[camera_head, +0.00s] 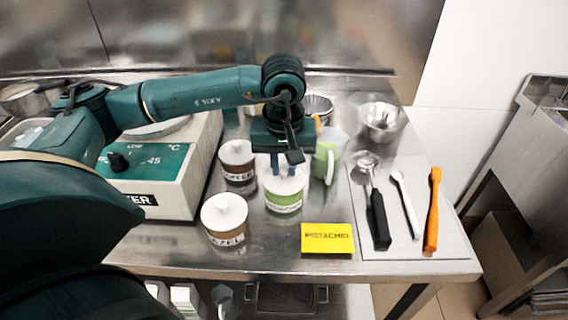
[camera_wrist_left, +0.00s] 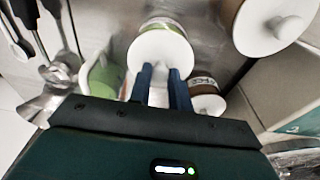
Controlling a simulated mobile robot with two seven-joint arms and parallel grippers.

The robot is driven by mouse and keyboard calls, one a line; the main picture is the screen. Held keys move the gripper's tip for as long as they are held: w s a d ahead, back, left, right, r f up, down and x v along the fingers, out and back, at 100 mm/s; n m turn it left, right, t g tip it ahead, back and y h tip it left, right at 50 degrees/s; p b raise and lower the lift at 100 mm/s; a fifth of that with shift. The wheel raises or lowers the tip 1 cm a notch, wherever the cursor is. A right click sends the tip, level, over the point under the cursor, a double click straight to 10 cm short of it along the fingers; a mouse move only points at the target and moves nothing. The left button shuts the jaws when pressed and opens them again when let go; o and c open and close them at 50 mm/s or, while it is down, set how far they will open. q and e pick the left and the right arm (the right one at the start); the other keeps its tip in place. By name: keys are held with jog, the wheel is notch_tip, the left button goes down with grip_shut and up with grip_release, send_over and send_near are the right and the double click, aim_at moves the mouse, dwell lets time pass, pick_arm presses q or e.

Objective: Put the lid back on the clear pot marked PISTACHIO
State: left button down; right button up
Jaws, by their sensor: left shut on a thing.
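The clear pot (camera_head: 283,206) with green contents and a white label stands on the steel table, left of and behind a yellow card (camera_head: 327,238) reading PISTACHIO. The label's word is too small to read surely. A white lid (camera_head: 284,183) lies level over the pot's mouth; I cannot tell whether it is fully seated or just above the rim. My left gripper (camera_head: 284,168) points down with its blue fingers shut on the lid's knob. In the left wrist view the fingers (camera_wrist_left: 160,74) meet at the near side of the lid (camera_wrist_left: 160,50). My right gripper is not in view.
Two lidded brown pots (camera_head: 225,226) (camera_head: 238,166) stand close on the left. A clear jug with a green tint (camera_head: 328,158) stands close behind on the right. A mat (camera_head: 400,247) with a scoop, spatulas and an orange tool lies right. A white machine (camera_head: 165,175) stands left.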

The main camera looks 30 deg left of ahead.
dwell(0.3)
pick_arm(q)
jog(key=shift+f+b, duration=0.2)
jog(key=shift+b, duration=0.5)
dwell(0.7)
dwell(0.4)
jog(key=c, duration=0.7)
grip_release()
jog(key=shift+r, duration=0.15)
jog(key=shift+r+p, duration=0.8)
jog(key=shift+r, duration=0.4)
jog(key=shift+r+p, duration=1.15)
jog(key=shift+r, duration=1.05)
